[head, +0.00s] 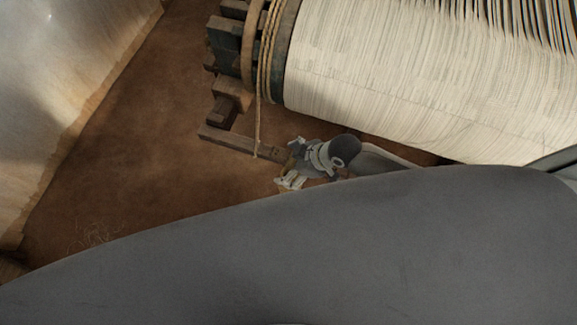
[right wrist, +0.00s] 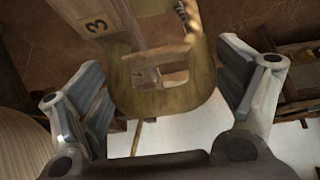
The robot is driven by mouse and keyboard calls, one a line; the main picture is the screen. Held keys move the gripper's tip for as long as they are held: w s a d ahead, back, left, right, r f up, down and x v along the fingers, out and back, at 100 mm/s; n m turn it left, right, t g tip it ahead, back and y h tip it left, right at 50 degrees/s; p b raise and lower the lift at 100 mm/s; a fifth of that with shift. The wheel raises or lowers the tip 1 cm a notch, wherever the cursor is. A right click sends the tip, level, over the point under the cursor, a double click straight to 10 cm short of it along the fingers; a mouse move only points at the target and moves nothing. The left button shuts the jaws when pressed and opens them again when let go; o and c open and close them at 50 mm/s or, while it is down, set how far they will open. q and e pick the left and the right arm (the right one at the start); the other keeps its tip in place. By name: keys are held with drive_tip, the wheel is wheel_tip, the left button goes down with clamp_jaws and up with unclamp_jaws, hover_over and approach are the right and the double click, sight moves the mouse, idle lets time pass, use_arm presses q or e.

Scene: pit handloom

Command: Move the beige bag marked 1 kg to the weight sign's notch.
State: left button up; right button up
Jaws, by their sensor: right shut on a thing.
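My right gripper (head: 290,167) is low beside the left end of the loom's roller, near a dark wooden beam. In the right wrist view, its two fingers (right wrist: 160,95) stand on either side of an ochre-beige bag (right wrist: 180,100) and are shut on it. The bag has a square opening in its near face; no 1 kg mark shows. A wooden bar with a small plate marked 3 (right wrist: 97,22) runs just beyond the bag. I cannot tell whether the bag touches the bar. The weight sign is not clearly seen. My left gripper is not in view.
The roller with pale warp threads (head: 375,75) fills the upper right. A rope (head: 258,125) hangs from its end to the dark beam (head: 240,141). Bare brown floor (head: 140,150) lies left of it, and a pale wall (head: 60,80) stands at the far left.

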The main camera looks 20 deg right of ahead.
drive_tip(key=shift+w+d+b, duration=0.5)
drive_tip(key=shift+w+b, duration=0.05)
drive_tip(key=shift+w, duration=0.25)
drive_tip(key=shift+w+d+b, duration=0.45)
drive_tip(key=shift+w+b, duration=0.05)
drive_tip(key=shift+w, duration=0.3)
drive_tip(key=shift+d+f, duration=0.1)
drive_tip(key=shift+f+b, duration=0.45)
drive_tip(key=shift+f, duration=0.15)
drive_tip(key=shift+f, duration=0.25)
drive_tip(key=shift+f, duration=0.1)
drive_tip(key=o, duration=1.9)
drive_tip(key=shift+c, duration=0.2)
